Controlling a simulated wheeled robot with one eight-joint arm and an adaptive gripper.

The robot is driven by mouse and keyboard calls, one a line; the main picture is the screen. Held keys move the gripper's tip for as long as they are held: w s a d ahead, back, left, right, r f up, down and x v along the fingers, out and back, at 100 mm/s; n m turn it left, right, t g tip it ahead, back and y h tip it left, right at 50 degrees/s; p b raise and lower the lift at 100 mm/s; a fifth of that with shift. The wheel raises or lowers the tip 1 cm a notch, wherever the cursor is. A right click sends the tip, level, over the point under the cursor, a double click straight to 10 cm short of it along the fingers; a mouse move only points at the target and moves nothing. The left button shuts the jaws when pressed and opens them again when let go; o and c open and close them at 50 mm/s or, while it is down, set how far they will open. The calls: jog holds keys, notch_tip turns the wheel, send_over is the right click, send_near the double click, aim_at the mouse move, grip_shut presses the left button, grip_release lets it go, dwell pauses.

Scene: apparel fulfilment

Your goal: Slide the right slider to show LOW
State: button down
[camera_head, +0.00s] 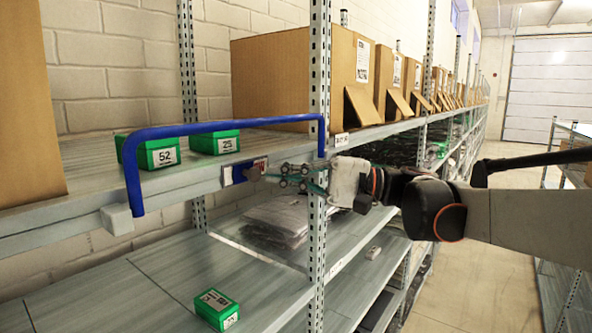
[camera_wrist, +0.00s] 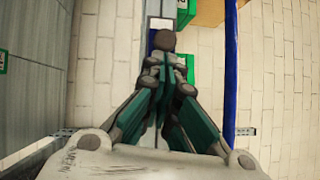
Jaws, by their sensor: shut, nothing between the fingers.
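A small slider plate (camera_head: 235,173) sits on the front edge of the upper shelf, with blue and red parts and a round brown knob (camera_head: 254,174). Any word on it is too small to read. My gripper (camera_head: 268,173) reaches in from the right, shut and empty, with its fingertips at or very close to the knob. In the wrist view the knob (camera_wrist: 165,40) is just beyond the closed fingertips (camera_wrist: 166,62), and the blue part shows behind it. I cannot tell whether they touch. No second slider is clearly visible.
A blue bar (camera_head: 220,126) arches in front of the upper shelf, close to my gripper. A metal upright (camera_head: 318,100) stands just behind my wrist. Green boxes (camera_head: 162,154) sit on the upper shelf, another green box (camera_head: 217,310) below. The aisle (camera_head: 475,270) is clear.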

aim_at(250, 174)
jog(key=shift+w+a, duration=0.1)
dwell(0.3)
jog(key=shift+s+a, duration=0.75)
jog(key=shift+s, duration=0.3)
jog(key=shift+d, duration=0.1)
